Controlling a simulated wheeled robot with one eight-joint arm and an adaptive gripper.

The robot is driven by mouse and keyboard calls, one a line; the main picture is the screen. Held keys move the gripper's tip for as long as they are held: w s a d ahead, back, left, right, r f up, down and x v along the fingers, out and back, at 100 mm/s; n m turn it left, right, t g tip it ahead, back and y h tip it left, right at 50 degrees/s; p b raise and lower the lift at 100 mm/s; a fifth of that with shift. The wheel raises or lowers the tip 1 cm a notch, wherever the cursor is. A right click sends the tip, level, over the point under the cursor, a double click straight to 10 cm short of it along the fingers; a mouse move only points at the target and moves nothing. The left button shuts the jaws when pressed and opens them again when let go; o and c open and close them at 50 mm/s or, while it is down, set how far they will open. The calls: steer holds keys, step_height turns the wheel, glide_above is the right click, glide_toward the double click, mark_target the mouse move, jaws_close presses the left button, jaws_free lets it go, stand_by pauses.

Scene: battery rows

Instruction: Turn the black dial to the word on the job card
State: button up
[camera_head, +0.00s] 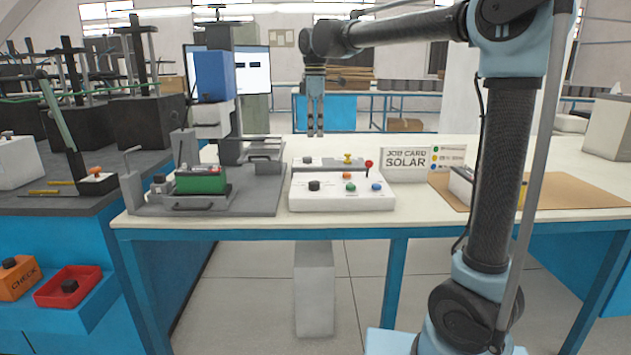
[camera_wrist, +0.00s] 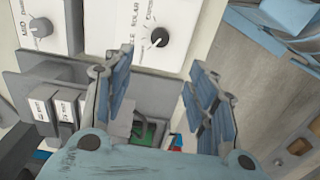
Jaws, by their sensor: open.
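The white control panel (camera_head: 330,203) stands on the table with a black dial (camera_head: 314,185) at its left front. The wrist view shows the black dial (camera_wrist: 158,37) with a white pointer mark and printed words around it. One word reads SOLAR; the others are partly cut off, and the exact setting is hard to tell. The job card (camera_head: 404,160) reads "JOB CARD SOLAR" and stands at the panel's right. My gripper (camera_head: 315,132) hangs open and empty above the table, pointing down. In the wrist view its fingers (camera_wrist: 155,75) are spread, apart from the dial.
The panel also carries a red-topped lever (camera_head: 369,164), a green button (camera_head: 350,187) and a blue button (camera_head: 376,187). A grey knob (camera_wrist: 40,27) marked MID shows in the wrist view. A grey fixture with a green block (camera_head: 201,181) stands left of the panel.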

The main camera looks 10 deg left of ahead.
glide_toward(314, 182)
steer(key=f, duration=0.9)
steer(key=shift+w, duration=0.2)
steer(key=shift+r, duration=0.1)
